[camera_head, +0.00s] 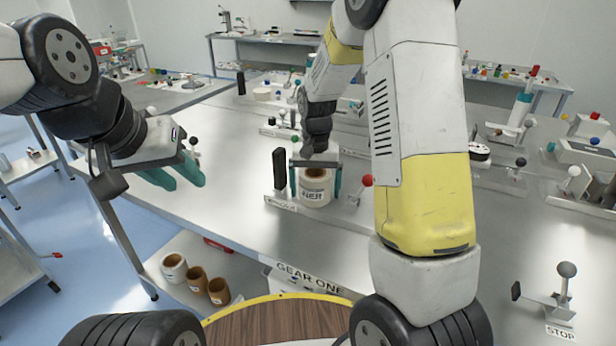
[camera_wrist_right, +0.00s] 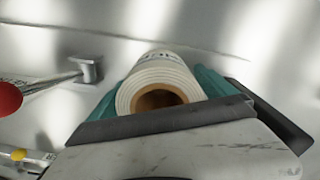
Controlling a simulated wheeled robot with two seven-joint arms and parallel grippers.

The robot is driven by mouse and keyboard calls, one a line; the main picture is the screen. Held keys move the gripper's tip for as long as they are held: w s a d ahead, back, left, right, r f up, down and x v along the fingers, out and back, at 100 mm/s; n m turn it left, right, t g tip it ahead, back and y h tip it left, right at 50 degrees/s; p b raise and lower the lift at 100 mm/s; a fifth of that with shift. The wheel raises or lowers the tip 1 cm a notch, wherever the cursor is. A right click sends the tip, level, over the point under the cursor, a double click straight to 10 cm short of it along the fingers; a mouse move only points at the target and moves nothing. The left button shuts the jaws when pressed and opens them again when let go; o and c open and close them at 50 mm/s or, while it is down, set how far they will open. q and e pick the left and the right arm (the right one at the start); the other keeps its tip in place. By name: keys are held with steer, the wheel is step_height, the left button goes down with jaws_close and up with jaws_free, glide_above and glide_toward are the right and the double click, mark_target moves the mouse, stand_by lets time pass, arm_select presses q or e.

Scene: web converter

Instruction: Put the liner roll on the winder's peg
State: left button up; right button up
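The liner roll (camera_head: 315,192) is a white roll with a brown core, its label partly readable as "NER". It stands upright at a small station on the long metal table. My right gripper (camera_head: 316,178) points down over it, with one teal finger against each side. In the right wrist view the roll (camera_wrist_right: 160,82) sits between the teal fingers, its open core toward the camera. Whether a peg is under the roll is hidden. My left gripper (camera_head: 178,174) is over the table's left edge with nothing visible in it; its finger gap is unclear from this angle.
Beside the roll are a black post (camera_head: 280,168) and a red-knobbed lever (camera_head: 366,181). Several white and brown rolls (camera_head: 196,279) stand on the shelf below. Other lever stations (camera_head: 560,296) line the table to the right. The tabletop left of the roll is clear.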

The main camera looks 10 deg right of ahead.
step_height(320, 180, up, 12)
steer(key=s+d+r+n+t+y, duration=0.1)
steer(key=s+r+t, duration=0.2)
steer(key=s, duration=0.8)
steer(key=s+d+r+n+t+y, duration=0.1)
steer(key=s+d+r+t, duration=0.1)
steer(key=s+r, duration=0.4)
steer(key=s+t, duration=0.1)
steer(key=s, duration=0.4)
steer(key=shift+n, duration=0.4)
